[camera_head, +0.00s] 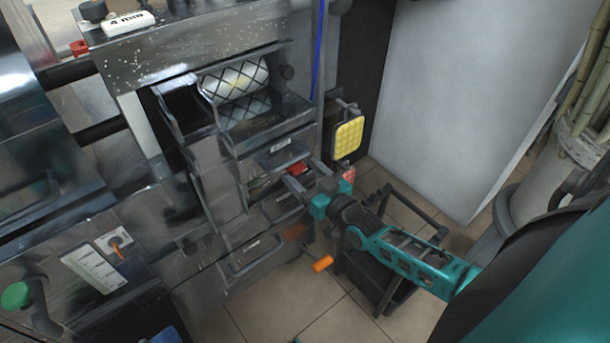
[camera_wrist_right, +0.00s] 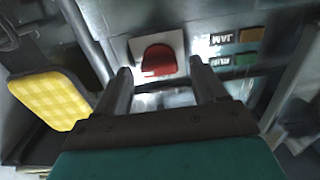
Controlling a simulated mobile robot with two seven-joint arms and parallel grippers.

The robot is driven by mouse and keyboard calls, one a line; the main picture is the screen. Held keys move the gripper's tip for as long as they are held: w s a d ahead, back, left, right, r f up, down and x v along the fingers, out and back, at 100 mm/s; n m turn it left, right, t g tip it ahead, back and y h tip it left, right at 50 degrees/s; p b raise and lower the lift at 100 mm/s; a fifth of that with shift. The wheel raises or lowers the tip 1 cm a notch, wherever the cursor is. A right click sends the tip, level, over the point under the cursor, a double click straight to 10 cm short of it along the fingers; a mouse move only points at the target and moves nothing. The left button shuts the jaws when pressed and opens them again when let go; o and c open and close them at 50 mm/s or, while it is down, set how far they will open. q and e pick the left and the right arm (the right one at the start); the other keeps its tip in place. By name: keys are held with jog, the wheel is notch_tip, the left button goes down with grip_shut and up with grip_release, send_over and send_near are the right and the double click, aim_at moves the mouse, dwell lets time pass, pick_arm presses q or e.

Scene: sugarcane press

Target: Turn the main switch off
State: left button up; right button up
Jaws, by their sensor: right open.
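A red switch (camera_wrist_right: 158,61) sits on a white plate on the grey metal panel in the right wrist view. In the head view its red part (camera_head: 300,169) shows on the front of the press. My right gripper (camera_wrist_right: 160,68) is open, with one fingertip on each side of the red switch in the picture. It also shows in the head view (camera_head: 297,182), close to the panel. I cannot tell whether the fingers touch the switch. Which way the switch is set is not clear. My left gripper is not in view.
A yellow checkered pad (camera_head: 348,137) hangs beside the press. Small brown and green lamps or buttons (camera_wrist_right: 249,48) with labels sit beside the switch. An orange-handled lever (camera_head: 322,264) sticks out below. A black stand (camera_head: 375,283) is under my right arm. Tiled floor lies at front.

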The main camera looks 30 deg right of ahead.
jog(key=shift+c, duration=0.3)
jog(key=c, duration=1)
